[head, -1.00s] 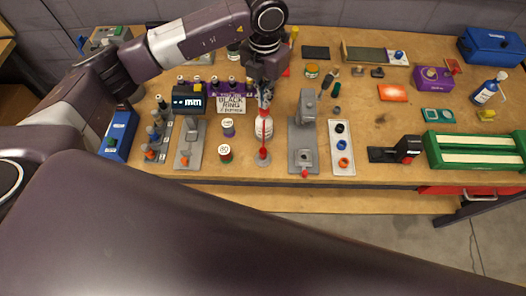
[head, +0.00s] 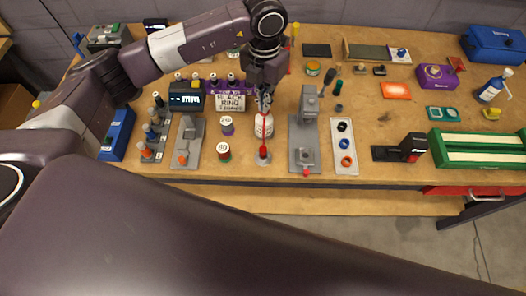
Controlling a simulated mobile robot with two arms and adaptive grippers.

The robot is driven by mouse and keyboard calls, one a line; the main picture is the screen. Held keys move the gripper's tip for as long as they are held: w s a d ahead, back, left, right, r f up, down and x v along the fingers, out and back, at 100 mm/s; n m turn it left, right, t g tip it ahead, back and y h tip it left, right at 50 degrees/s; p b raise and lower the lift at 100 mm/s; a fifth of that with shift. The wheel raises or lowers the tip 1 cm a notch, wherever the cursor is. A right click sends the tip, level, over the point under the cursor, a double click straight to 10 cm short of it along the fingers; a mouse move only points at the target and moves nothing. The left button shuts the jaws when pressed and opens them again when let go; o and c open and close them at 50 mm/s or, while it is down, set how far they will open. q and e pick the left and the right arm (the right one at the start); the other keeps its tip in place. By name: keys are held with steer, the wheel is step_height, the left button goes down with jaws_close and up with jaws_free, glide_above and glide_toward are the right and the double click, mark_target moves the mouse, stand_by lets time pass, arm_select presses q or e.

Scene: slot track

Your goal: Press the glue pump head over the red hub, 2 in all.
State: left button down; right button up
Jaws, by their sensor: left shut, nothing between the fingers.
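The glue pump (head: 264,128) is a white bottle with a red label, standing upright near the front middle of the bench. A thin red part runs along it. My right gripper is out of view.
A grey press (head: 305,130) stands close right of the pump. A blue bottle with a white pump (head: 493,87) stands far right.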

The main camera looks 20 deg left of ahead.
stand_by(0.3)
arm_select(q)
steer(key=shift+r+p, duration=0.7)
steer(key=shift+r, duration=0.85)
steer(key=shift+f, duration=0.1)
steer(key=shift+f+b, duration=1.6)
steer(key=shift+f, duration=0.05)
steer(key=shift+r, duration=0.25)
steer(key=shift+r+p, duration=0.8)
steer(key=shift+r, duration=0.7)
